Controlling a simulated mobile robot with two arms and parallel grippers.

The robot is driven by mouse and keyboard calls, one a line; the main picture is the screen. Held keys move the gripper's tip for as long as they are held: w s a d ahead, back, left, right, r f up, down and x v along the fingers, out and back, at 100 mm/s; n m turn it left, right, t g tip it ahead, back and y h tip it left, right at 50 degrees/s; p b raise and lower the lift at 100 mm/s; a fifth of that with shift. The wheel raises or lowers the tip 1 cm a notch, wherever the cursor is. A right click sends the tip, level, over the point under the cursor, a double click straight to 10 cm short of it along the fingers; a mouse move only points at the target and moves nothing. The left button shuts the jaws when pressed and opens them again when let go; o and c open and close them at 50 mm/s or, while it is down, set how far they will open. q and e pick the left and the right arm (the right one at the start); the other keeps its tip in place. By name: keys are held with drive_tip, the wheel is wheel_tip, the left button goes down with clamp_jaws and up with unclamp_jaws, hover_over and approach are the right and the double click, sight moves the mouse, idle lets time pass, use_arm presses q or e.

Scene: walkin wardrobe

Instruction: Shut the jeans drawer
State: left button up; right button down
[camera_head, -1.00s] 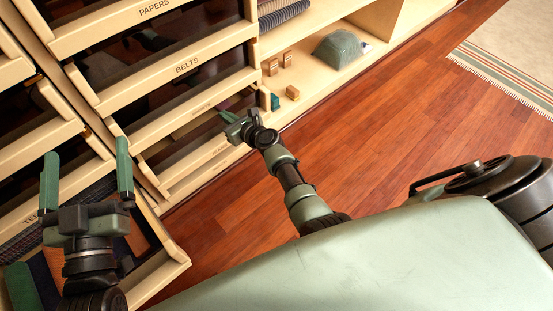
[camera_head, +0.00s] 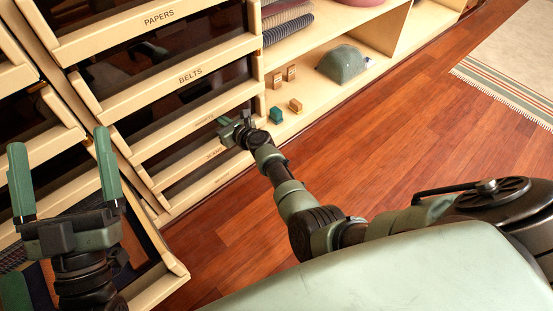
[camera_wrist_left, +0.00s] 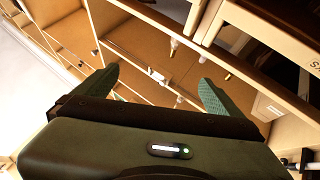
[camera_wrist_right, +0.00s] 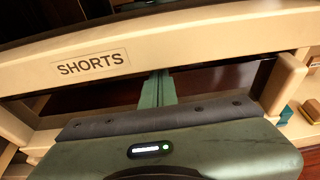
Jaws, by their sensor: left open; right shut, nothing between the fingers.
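The drawer fronts on the right-hand column are cream with dark panels. The jeans drawer front (camera_head: 200,158) is low in this column, its label partly readable in the head view; it looks nearly in line with the fronts above. My right gripper (camera_head: 222,120) is shut and empty at this low part of the column. In the right wrist view its fingers (camera_wrist_right: 157,90) point in just below the front labelled SHORTS (camera_wrist_right: 92,63); contact with the jeans drawer is hidden. My left gripper (camera_head: 62,175) is open and empty, above the left column.
A drawer (camera_head: 160,283) in the left column stands pulled out under my left gripper. Fronts labelled PAPERS (camera_head: 158,19) and BELTS (camera_head: 190,75) are above. Wooden floor (camera_head: 370,150) is clear.

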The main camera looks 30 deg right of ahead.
use_arm(q)
drive_tip(key=w+f+g+y+p, duration=0.2)
drive_tip(key=w+f+g+p, duration=0.15)
drive_tip(key=f+g, duration=0.55)
drive_tip(key=s+a+f+g+y, duration=0.1)
drive_tip(key=s+f+g, duration=0.1)
drive_tip(key=f, duration=0.4)
drive_tip(key=s+a+f+g+y+p, duration=0.1)
drive_tip(key=s+a+f+g, duration=0.1)
drive_tip(key=f, duration=0.4)
drive_tip(key=shift+s+a+f+n, duration=0.15)
drive_tip(key=shift+s+a+n, duration=0.05)
drive_tip(key=shift+s+n, duration=0.1)
use_arm(e)
drive_tip(key=v, duration=0.7)
drive_tip(key=shift+s, duration=0.4)
